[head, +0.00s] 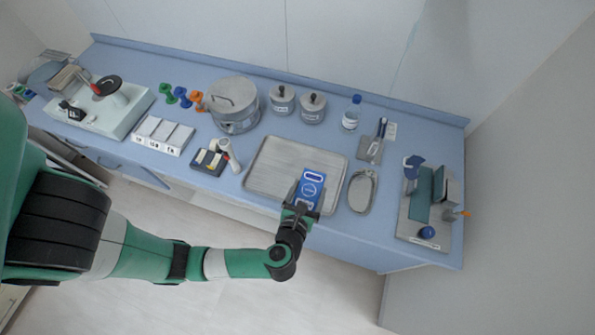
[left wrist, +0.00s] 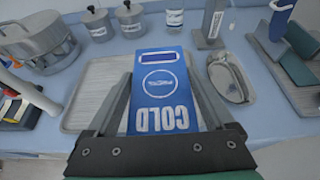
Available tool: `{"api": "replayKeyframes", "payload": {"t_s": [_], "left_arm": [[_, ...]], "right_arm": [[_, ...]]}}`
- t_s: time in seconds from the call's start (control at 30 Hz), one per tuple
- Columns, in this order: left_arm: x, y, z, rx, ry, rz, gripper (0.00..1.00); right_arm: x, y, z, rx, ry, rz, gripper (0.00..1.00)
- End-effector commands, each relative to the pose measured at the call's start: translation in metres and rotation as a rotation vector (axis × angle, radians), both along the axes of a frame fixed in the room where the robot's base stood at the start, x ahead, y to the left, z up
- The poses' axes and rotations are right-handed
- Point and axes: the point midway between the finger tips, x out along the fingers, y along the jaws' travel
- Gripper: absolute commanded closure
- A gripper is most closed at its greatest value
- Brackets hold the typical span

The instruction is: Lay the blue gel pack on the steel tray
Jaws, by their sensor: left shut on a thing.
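The blue gel pack (head: 311,186) has white print, and the word COLD shows upside down on it in the left wrist view (left wrist: 161,84). My left gripper (head: 303,203) is shut on the pack's near end, with a finger along each side in the left wrist view (left wrist: 160,108). The steel tray (head: 265,172) lies on the blue counter. The pack is over the tray's right front part in the head view; whether it touches the tray I cannot tell. The tray's far and left parts show bare in the left wrist view (left wrist: 98,88). My right gripper is not in view.
A kidney dish (head: 363,192) lies close to the tray's right side. A big steel pot (head: 234,104) and two lidded canisters (head: 312,107) stand behind the tray. A black caddy (head: 209,160) and a white handheld device (head: 229,155) are close to its left.

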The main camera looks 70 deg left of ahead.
Motion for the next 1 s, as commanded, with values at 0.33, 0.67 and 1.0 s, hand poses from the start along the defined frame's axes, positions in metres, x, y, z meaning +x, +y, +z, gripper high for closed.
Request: {"api": "replayKeyframes", "payload": {"t_s": [0.33, 0.67, 1.0], "left_arm": [[0.005, 0.089, -0.041, 0.001, 0.003, 0.014, 0.88], [0.012, 0.127, -0.089, 0.001, -0.001, 0.002, 0.88], [0.012, 0.136, -0.125, 0.0, 0.002, -0.001, 0.88]], "right_arm": [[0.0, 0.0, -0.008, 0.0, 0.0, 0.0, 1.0], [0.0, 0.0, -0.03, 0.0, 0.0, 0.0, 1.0], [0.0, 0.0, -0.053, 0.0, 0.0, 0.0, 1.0]]}}
